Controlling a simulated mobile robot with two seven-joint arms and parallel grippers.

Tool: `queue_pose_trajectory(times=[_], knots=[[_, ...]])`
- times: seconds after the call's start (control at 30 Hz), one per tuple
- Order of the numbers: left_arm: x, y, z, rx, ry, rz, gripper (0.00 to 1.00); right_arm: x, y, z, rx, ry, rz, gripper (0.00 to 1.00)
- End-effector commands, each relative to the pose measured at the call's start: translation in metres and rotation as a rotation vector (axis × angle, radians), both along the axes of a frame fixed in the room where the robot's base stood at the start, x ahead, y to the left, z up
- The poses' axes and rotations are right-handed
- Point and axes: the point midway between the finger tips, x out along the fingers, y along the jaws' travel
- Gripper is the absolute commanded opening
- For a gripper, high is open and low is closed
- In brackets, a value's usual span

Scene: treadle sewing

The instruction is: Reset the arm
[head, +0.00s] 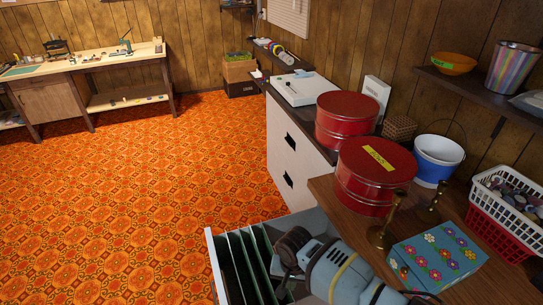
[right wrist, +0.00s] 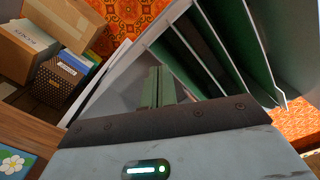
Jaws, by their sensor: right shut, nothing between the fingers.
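My right gripper (right wrist: 159,78) is shut and empty in the right wrist view. Its two fingers lie together, close to the side wall of an open drawer. In the head view my right arm reaches in at the bottom, over the open drawer (head: 212,262); the fingertips are not clear there. The drawer holds several green hanging folders (head: 238,268), which also fill the upper right of the right wrist view (right wrist: 195,45). I cannot tell whether the fingers touch the drawer. My left gripper is not in view.
A wooden top beside the arm carries a red tin (head: 372,175), brass candlesticks (head: 384,225) and a flowered box (head: 438,255). Cardboard boxes (right wrist: 30,45) and a woven bin (right wrist: 62,75) show in the right wrist view. The orange patterned floor (head: 140,190) is clear.

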Motion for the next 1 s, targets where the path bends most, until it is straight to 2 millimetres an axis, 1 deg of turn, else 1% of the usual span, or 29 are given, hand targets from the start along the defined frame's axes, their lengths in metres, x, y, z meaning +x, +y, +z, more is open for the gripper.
queue_pose_trajectory(times=[0.03, 0.1, 0.27, 0.4, 0.5, 0.6, 0.67, 0.77, 0.87, 0.97, 1.0], knots=[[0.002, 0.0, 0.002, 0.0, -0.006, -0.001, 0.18, 0.0, 0.0, 0.0, 0.0, 0.0, 0.0, 0.0], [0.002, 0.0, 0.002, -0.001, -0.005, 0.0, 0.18, -0.013, 0.009, -0.011, 0.047, -0.005, 0.025, 0.0], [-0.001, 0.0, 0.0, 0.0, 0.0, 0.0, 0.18, -0.035, 0.025, -0.026, 0.149, -0.043, 0.073, 0.0], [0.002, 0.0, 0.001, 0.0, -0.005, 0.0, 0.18, -0.055, 0.037, -0.037, 0.24, -0.092, 0.109, 0.0], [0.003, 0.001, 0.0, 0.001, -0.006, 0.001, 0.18, -0.072, 0.042, -0.045, 0.306, -0.144, 0.129, 0.0], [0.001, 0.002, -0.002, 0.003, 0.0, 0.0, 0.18, -0.09, 0.043, -0.05, 0.368, -0.218, 0.144, 0.0], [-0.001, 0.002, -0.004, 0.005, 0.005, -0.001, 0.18, -0.1, 0.039, -0.053, 0.394, -0.27, 0.151, 0.0], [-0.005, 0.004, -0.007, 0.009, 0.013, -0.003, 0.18, -0.116, 0.027, -0.054, 0.416, -0.366, 0.157, 0.0], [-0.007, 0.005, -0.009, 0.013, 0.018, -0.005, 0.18, -0.133, 0.007, -0.053, 0.407, -0.465, 0.164, 0.0], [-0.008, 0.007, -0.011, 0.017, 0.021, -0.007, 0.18, -0.15, -0.021, -0.05, 0.369, -0.562, 0.176, 0.0], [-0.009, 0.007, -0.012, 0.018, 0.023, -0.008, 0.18, -0.157, -0.033, -0.048, 0.345, -0.601, 0.184, 0.0]])
